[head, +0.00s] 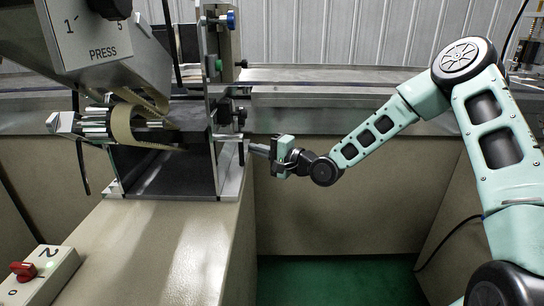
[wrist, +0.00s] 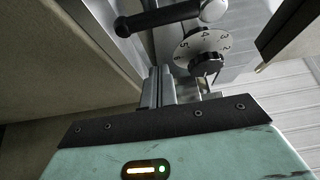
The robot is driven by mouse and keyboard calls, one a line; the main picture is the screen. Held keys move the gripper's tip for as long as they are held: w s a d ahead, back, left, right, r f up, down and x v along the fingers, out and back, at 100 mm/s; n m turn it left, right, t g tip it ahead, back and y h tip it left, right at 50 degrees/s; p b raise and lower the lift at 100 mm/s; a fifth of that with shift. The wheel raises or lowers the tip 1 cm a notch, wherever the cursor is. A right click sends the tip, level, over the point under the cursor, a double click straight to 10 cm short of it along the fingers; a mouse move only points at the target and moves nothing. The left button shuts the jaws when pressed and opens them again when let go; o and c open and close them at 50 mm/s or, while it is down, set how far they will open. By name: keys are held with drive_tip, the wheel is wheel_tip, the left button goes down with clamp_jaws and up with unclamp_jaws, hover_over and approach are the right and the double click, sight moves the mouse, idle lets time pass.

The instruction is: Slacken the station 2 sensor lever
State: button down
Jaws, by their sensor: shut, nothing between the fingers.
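My gripper (head: 253,148) is shut and empty, reaching left toward the upright metal plate at the side of the machine. Its two grey fingers (wrist: 160,86) lie together in the wrist view. A black lever with a rounded end (wrist: 170,17) lies across the top of the wrist view, beyond the fingertips and apart from them. A numbered dial with a black knob (wrist: 207,64) sits just right of the fingertips. In the head view, a short black upright bar (head: 241,153) stands just left of the fingertips.
Black knobs (head: 240,116), a green knob (head: 216,64) and a blue knob (head: 230,20) project from the upright plate. A switch box with a red knob (head: 23,270) sits at lower left. A press housing (head: 95,35) hangs upper left. Green floor is open below my arm.

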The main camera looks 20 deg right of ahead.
drive_tip(key=s+a, duration=0.2)
drive_tip(key=s, duration=0.1)
drive_tip(key=shift+a, duration=0.25)
drive_tip(key=shift+s+a+m+g+p, duration=0.35)
drive_tip(key=shift+s+m+p, duration=0.2)
drive_tip(key=shift+p, duration=0.6)
drive_tip(key=shift+s, duration=0.1)
